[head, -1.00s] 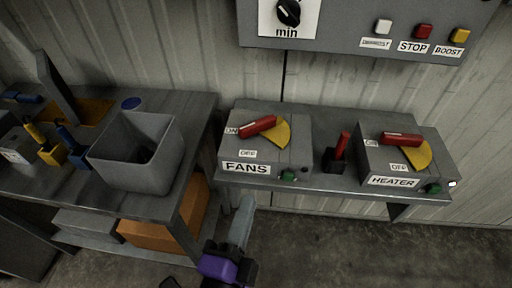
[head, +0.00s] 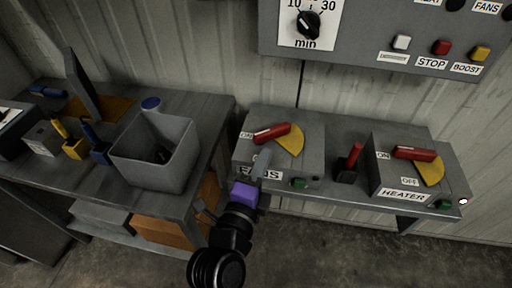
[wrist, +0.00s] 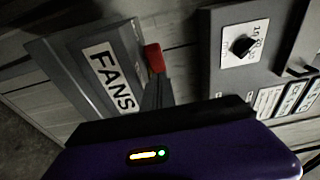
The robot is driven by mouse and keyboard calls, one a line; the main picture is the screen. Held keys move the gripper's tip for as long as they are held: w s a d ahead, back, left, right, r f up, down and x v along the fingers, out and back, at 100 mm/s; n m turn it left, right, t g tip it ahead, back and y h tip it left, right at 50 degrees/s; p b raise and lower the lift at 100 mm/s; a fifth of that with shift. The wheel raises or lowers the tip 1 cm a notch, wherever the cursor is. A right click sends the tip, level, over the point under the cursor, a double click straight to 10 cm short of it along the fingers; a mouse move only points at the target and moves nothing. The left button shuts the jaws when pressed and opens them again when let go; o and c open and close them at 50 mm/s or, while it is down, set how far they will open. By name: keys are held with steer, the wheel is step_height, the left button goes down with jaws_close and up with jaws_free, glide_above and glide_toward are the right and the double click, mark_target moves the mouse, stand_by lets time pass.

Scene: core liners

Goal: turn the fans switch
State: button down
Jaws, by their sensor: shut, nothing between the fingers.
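The fans switch box (head: 310,165) is a grey box on a wall shelf, with a red lever (head: 272,132) over a yellow quarter disc. The lever lies toward the ON label. My gripper (head: 262,160) is shut and empty, its tip in front of the box and just below the lever in the head view, covering the OFF label and part of the FANS label. In the wrist view the FANS label (wrist: 110,77) is at left and the red lever end (wrist: 154,58) shows beside my fingers (wrist: 157,92). I cannot tell whether they touch.
A bench with a grey open bin (head: 190,160) is at left. A grey control panel (head: 370,40) hangs above.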

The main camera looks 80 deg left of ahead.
mark_target(245, 150)
steer(key=shift+s+a, duration=0.35)
steer(key=shift+a, duration=0.4)
steer(key=shift+s+a, duration=0.3)
steer(key=shift+a, duration=0.4)
steer(key=shift+s+a+f+b, duration=0.1)
steer(key=shift+f+b, duration=0.1)
steer(key=shift+b, duration=0.45)
steer(key=shift+s+a+r+b, duration=0.1)
steer(key=shift+b, duration=0.2)
steer(key=shift+s+a+b, duration=0.25)
steer(key=shift+b, duration=0.95)
steer(key=b, duration=0.2)
steer(key=a+b, duration=0.1)
steer(key=b, duration=0.1)
steer(key=shift+s+f, duration=0.2)
steer(key=shift+s, duration=0.2)
steer(key=b, duration=0.1)
steer(key=a+b, duration=0.1)
steer(key=shift+s+a+r+b, duration=0.15)
steer(key=shift+s+r+b, duration=0.05)
steer(key=shift+s+b, duration=0.15)
